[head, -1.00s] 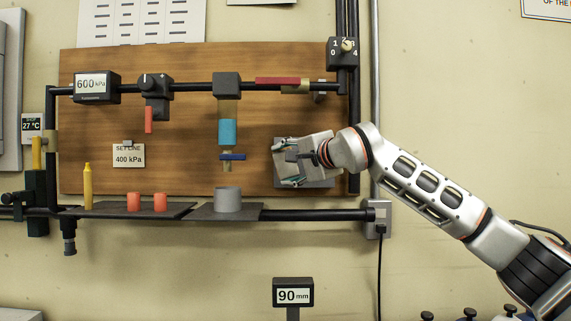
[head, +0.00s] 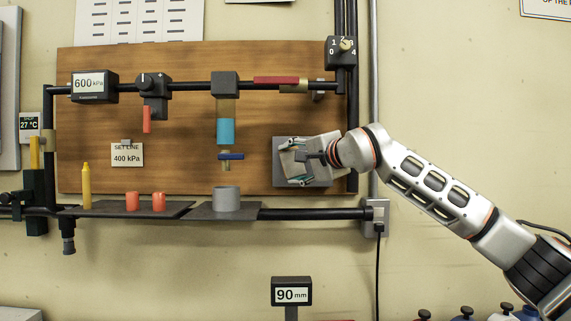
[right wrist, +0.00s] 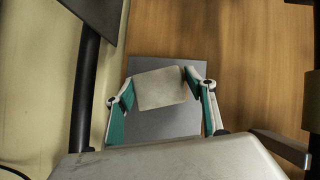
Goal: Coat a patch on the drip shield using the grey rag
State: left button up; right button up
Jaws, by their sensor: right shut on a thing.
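The drip shield appears to be the flat grey plate (head: 277,176) at the lower right of the wooden board. It also shows in the right wrist view (right wrist: 160,124). My right gripper (head: 291,162) is in front of this plate and covers most of it in the head view. In the right wrist view its teal-lined fingers are shut on the pale grey rag (right wrist: 160,88), which looks like a flat pad. The rag overlaps the upper middle of the plate; I cannot tell whether it touches. I see no clear coated patch. My left gripper is not in view.
A dark pipe frame (head: 190,86) surrounds the board (head: 90,140). Its vertical pipe stands close right of the plate. A shelf (head: 180,209) below holds red pieces, a yellow stick and a grey cup (head: 227,198). A blue-filled vial (head: 227,130) hangs left of the plate.

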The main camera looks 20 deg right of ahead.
jog(key=s+d+p, duration=0.1)
jog(key=s+d, duration=0.1)
jog(key=d, duration=0.6)
jog(key=shift+s+p, duration=0.15)
jog(key=shift+p, duration=0.2)
dwell(0.4)
jog(key=shift+w+a, duration=0.3)
jog(key=shift+a, duration=0.75)
jog(key=shift+w+a, duration=0.35)
jog(key=shift+a, duration=0.65)
jog(key=shift+w+a, duration=0.3)
jog(key=shift+a, duration=0.75)
jog(key=shift+w+a, duration=0.3)
jog(key=shift+a, duration=0.65)
jog(key=shift+w+a, duration=0.25)
jog(key=shift+a, duration=0.65)
jog(key=shift+a+r, duration=0.1)
jog(key=shift+r, duration=0.05)
